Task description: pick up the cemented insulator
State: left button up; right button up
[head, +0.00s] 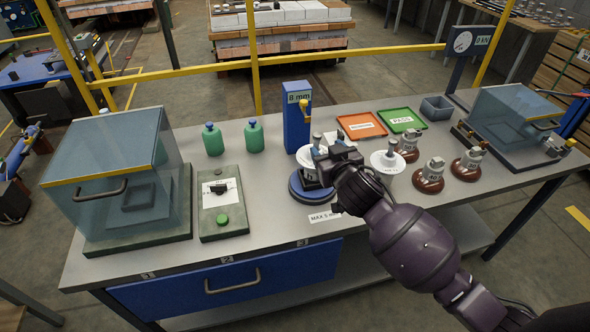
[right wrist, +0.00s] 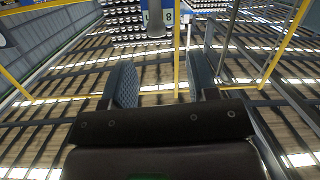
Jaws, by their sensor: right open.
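A white insulator (head: 312,158) with a grey metal pin on top stands on a round blue stand (head: 304,190). My right gripper (head: 328,152) is open beside its upper part, partly covering it. I cannot tell whether they touch. In the right wrist view the two fingers (right wrist: 162,82) are apart with nothing between them; a grey metal piece (right wrist: 155,20) shows beyond. A second white insulator (head: 386,163) stands to the right of my gripper. Which insulator is the cemented one is not clear from any visible mark. My left gripper is out of view.
A blue post (head: 297,118) labelled "8 mm" stands behind the blue stand. Several brown insulators (head: 430,174) stand on the right. Red (head: 350,122) and green (head: 388,115) trays lie behind. A clear-lidded box (head: 115,170) and a control panel (head: 222,205) are left.

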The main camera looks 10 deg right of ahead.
aim_at(319, 138)
jog(key=shift+m+h, duration=0.3)
jog(key=shift+m, duration=0.5)
jog(key=w, duration=0.2)
jog(key=w+f, duration=0.1)
jog(key=w, duration=0.2)
jog(key=shift+w+f, duration=0.1)
jog(key=shift+f, duration=0.1)
jog(key=shift+w, duration=0.75)
jog(key=shift+w+a+f, duration=0.1)
jog(key=shift+w+f, duration=0.05)
jog(key=shift+w, duration=0.85)
jog(key=shift+w+f, duration=0.15)
jog(key=shift+w, duration=0.85)
jog(key=shift+c, duration=0.2)
grip_shut()
